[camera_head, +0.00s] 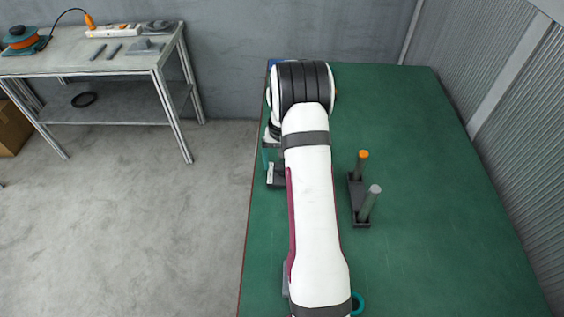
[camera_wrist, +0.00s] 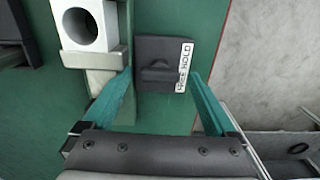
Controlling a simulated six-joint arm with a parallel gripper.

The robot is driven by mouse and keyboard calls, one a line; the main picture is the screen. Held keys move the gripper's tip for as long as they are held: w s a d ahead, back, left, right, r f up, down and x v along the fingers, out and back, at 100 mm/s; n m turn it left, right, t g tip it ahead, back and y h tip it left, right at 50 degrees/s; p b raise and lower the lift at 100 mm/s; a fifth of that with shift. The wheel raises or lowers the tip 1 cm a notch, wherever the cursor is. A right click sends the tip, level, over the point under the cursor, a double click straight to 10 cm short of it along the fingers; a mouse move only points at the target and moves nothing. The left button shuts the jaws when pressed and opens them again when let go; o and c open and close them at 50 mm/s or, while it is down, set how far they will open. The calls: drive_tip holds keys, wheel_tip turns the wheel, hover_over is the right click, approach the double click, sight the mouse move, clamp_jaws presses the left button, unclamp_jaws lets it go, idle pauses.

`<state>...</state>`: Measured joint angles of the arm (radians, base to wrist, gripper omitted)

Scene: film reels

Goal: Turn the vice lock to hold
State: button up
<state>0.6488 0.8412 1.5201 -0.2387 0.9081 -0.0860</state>
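The vice lock is a dark square block (camera_wrist: 150,47) with a raised dark knob (camera_wrist: 157,70) and a white label (camera_wrist: 184,66) reading FREE and HOLD, in the wrist view. Which word the knob points to is hard to tell. My gripper (camera_wrist: 162,73) has two teal fingers, spread wide and empty, one at each side of the block's near part. Contact cannot be judged. A white block with a round hole (camera_wrist: 103,38) sits in a light grey holder, perhaps the vice, left of the lock. In the head view, the dark labelled block (camera_head: 277,175) shows partly beside my arm.
The green bench top (camera_head: 420,150) is mostly clear to the right. A dark stand (camera_head: 361,222) with an orange-topped peg and a grey-topped peg is right of my arm. A teal ring (camera_head: 358,304) is partly hidden. A side table (camera_head: 140,62) stands at the left.

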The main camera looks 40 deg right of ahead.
wheel_tip(320, 180, up, 16)
idle(0.6)
drive_tip(key=shift+f, duration=0.15)
drive_tip(key=s+a+r+n, duration=0.1)
drive_tip(key=s+a+r, duration=0.2)
drive_tip(key=a, duration=0.6)
drive_tip(key=s+a+r+n, duration=0.1)
drive_tip(key=s+a+r, duration=0.2)
drive_tip(key=a, duration=0.6)
drive_tip(key=s+a+f+y, duration=0.1)
drive_tip(key=s+a, duration=0.5)
drive_tip(key=s, duration=0.3)
drive_tip(key=s+a+f+n, duration=0.1)
drive_tip(key=s+a+f, duration=0.1)
drive_tip(key=s+a, duration=0.5)
drive_tip(key=shift+s+a+f+n+y, duration=0.2)
drive_tip(key=shift+s+n+y, duration=0.15)
drive_tip(key=shift+s, duration=0.65)
